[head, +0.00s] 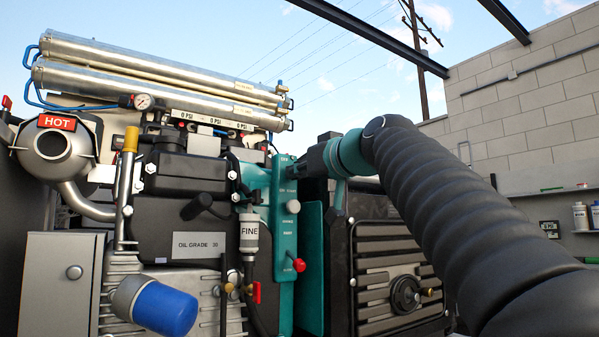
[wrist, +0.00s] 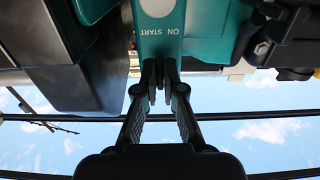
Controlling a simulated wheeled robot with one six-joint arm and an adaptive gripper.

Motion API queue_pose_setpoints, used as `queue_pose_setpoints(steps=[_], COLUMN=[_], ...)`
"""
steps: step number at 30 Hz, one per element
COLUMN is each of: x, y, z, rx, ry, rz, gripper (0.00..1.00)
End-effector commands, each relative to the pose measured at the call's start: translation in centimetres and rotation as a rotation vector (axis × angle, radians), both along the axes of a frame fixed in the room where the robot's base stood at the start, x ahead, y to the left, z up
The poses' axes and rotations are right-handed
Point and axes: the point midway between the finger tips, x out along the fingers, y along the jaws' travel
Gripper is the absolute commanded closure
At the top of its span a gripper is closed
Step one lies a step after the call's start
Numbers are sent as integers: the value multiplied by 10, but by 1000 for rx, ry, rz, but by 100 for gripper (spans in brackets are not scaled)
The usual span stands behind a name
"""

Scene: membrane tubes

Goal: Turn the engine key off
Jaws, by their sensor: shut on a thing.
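The teal control panel (head: 285,235) is upright on the right side of the engine, with white labels and a red-knobbed lever (head: 299,265). My gripper (head: 308,163) is at the panel's upper part, coming from the right. In the wrist view, which is upside down, my gripper (wrist: 160,90) has its fingertips close together against the panel (wrist: 160,48), just by the words ON and START. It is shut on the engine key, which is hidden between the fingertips. I cannot tell the key's angle.
Silver membrane tubes (head: 160,75) run above. A black grille housing (head: 395,265) stands right, below my arm.

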Motion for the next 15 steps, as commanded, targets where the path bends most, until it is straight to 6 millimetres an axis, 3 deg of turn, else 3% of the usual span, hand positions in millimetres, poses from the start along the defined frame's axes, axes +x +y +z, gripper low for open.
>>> queue_pose_setpoints(steps=[6, 10, 15], x=[1, 1, 1], y=[0, 0, 0], z=[2, 2, 1], rx=[3, 3, 2], ry=[-6, -4, -3], rz=[-3, -2, -2], gripper=[100, 68, 68])
